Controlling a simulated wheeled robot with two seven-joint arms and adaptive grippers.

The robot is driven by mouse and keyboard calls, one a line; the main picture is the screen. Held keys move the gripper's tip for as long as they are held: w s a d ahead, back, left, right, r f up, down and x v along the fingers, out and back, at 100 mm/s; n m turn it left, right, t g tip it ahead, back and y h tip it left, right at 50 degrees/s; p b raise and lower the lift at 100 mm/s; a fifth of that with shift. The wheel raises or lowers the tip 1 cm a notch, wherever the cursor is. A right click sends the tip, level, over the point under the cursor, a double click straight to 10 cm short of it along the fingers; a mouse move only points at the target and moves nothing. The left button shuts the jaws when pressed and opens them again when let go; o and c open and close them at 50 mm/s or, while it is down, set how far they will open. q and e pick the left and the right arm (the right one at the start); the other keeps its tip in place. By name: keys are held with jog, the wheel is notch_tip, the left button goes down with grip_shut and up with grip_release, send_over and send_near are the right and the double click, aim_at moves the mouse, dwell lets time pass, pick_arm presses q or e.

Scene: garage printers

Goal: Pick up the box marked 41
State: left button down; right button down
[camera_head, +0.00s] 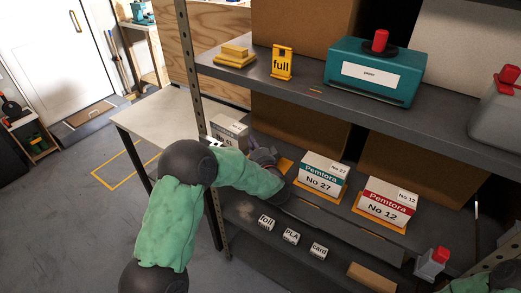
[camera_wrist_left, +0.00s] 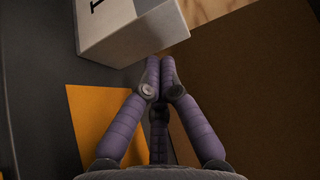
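The box marked 41 (camera_head: 228,131) is a small pale box on the middle shelf, at its left end behind the upright post. My left arm partly hides it. My left gripper (camera_head: 262,156) is just right of this box, over the shelf. In the left wrist view, the purple fingers (camera_wrist_left: 158,72) are together at the tips with nothing seen between them. A pale box (camera_wrist_left: 130,27) with part of a dark mark lies just beyond the tips; I cannot tell whether they touch it. My right gripper is not in view.
Box No 27 (camera_head: 321,177) and box No 12 (camera_head: 387,203) stand to the right on orange mats. The post (camera_head: 190,68) and upper shelf (camera_head: 290,82) border the space. An orange mat (camera_wrist_left: 95,125) lies below the left fingers, and a brown panel (camera_wrist_left: 250,80) stands close by.

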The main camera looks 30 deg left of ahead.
aim_at(242, 140)
pick_arm(q)
jog(key=shift+a, duration=0.25)
jog(key=shift+a+r+p, duration=0.1)
jog(key=shift+a+p, duration=0.35)
jog(key=a+p, duration=0.2)
jog(key=a, duration=0.1)
jog(key=shift+s, duration=0.1)
jog(key=shift+a, duration=0.25)
